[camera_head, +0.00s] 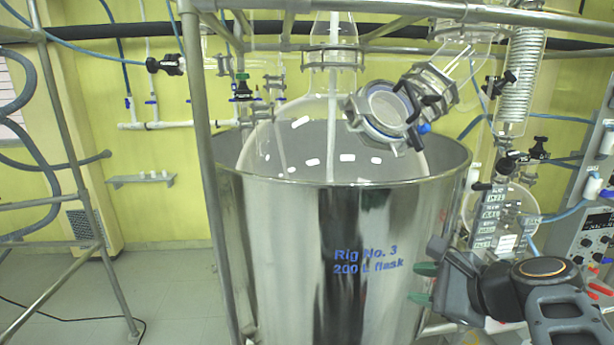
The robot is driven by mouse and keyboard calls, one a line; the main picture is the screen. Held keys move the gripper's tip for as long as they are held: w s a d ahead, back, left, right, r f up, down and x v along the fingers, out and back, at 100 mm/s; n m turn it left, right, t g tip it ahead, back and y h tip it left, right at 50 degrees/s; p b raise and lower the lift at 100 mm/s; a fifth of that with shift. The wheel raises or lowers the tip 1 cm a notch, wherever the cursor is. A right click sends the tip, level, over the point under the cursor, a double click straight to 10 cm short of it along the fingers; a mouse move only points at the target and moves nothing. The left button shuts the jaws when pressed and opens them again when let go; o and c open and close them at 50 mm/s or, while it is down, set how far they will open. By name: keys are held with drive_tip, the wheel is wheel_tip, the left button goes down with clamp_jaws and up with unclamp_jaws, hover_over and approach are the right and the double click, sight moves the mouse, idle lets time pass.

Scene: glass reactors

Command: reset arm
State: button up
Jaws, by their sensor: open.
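My gripper (424,284) is at the lower right, at the end of my dark grey arm. Its two green-tipped fingers point left and stand apart, with nothing between them. It is in front of the right side of a large shiny steel vessel (290,270) marked "Rig No. 3 200 L flask". I cannot tell how wide the space is between the fingertips and the vessel wall. The arm comes in from the lower right corner and is bent, with its wrist close to the gripper.
A glass flask (300,125) sits inside the vessel, with a clamped glass port (385,108) above the rim. Metal frame poles (205,150) stand left of the vessel. A control box (592,235) and glass coil (522,75) are at right. Open floor (170,290) shows at left.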

drive_tip(key=s+a+f+n+g+h, duration=0.1)
drive_tip(key=s+f+n+g+h, duration=0.1)
drive_tip(key=f+n, duration=0.5)
drive_tip(key=s+a+f+n+g+h, duration=0.2)
drive_tip(key=f+n+h, duration=0.3)
drive_tip(key=n, duration=0.8)
drive_tip(key=shift+s+a+f+g, duration=0.2)
drive_tip(key=shift+s+f+g, duration=0.3)
drive_tip(key=shift+s+f, duration=0.35)
